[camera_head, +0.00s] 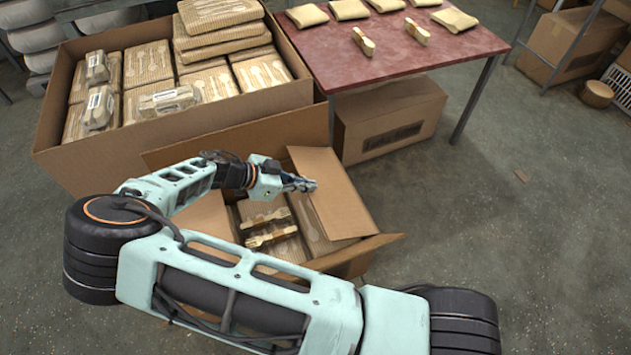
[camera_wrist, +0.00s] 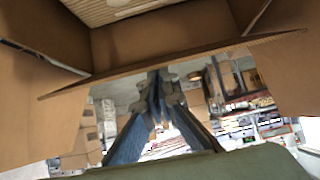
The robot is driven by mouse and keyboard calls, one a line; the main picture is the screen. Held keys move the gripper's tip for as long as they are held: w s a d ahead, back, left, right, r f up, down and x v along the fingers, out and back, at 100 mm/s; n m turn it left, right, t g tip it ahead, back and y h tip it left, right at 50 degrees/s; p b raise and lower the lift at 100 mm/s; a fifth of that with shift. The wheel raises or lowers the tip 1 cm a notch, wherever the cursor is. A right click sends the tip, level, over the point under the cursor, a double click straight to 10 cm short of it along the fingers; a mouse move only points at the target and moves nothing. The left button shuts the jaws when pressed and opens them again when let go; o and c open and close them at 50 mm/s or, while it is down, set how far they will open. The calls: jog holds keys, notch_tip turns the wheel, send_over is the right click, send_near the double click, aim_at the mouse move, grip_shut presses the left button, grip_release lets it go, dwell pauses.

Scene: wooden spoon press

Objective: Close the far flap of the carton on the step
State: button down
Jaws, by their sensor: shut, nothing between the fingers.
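The open brown carton (camera_head: 362,268) sits low in the middle of the head view, partly hidden by my arm. Its far flap (camera_head: 240,135) spreads outward at the back. The right flap (camera_head: 328,195) leans inward over part of the opening. My gripper (camera_head: 312,185) is shut and empty, with its tips at the upper part of that right flap; I cannot tell whether they touch. In the wrist view my fingertips (camera_wrist: 156,78) are together close to a cardboard edge (camera_wrist: 185,63). The step under the carton is hidden.
Wooden spoon packs (camera_head: 284,222) lie inside the carton. A large crate-like box (camera_head: 190,130) of packs stands close behind. A red-topped table (camera_head: 400,60) with paper packets is at the back, over another closed carton (camera_head: 390,120).

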notch_tip(320, 180, down, 8)
jog(key=s+a+b, duration=0.1)
jog(key=a+b, duration=0.1)
jog(key=b, duration=0.4)
jog(key=shift+a+r+h, duration=0.15)
jog(key=shift+h, duration=0.25)
jog(key=shift+s, duration=0.1)
